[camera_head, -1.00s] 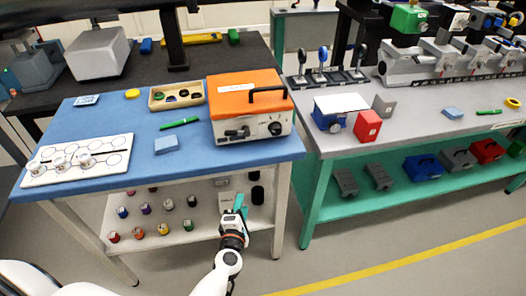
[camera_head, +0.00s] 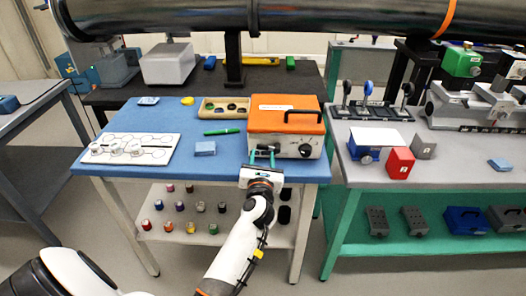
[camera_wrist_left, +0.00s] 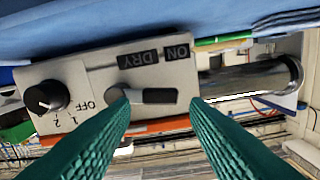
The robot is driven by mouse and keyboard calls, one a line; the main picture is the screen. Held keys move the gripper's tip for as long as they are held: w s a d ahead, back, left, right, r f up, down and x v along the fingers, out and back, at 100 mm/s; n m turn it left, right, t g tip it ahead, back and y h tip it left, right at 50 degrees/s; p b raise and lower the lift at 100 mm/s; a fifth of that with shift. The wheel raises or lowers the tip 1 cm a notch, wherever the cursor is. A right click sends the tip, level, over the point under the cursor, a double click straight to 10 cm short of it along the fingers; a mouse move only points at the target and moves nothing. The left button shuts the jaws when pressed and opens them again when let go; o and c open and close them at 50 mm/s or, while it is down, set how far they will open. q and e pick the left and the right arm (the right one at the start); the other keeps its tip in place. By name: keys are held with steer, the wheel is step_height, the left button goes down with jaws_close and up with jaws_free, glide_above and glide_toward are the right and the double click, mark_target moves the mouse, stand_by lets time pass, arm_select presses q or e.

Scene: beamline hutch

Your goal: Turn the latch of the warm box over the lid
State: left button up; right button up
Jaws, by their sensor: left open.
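The warm box (camera_head: 303,146) stands on the blue table's right side, with an orange lid (camera_head: 287,117) that is down and a black handle on top. My left gripper (camera_head: 262,155) is open in front of the left part of the box's front and hides the latch there in the head view. In the left wrist view the dark latch (camera_wrist_left: 158,96) lies sideways on the pale front panel, between my two green fingers, which do not visibly grip it. A black dial (camera_wrist_left: 45,97) sits to its left. My right gripper is not in view.
On the blue table (camera_head: 230,170) are a light blue block (camera_head: 205,148), a green pen (camera_head: 221,132), a tray of small parts (camera_head: 222,115) and a white board with cups (camera_head: 130,148). A red box (camera_head: 400,163) stands on the grey table to the right.

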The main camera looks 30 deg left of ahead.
mark_target(263, 146)
arm_select(q)
steer(key=shift+x, duration=1.55)
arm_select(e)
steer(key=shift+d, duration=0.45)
arm_select(q)
steer(key=shift+c, duration=0.2)
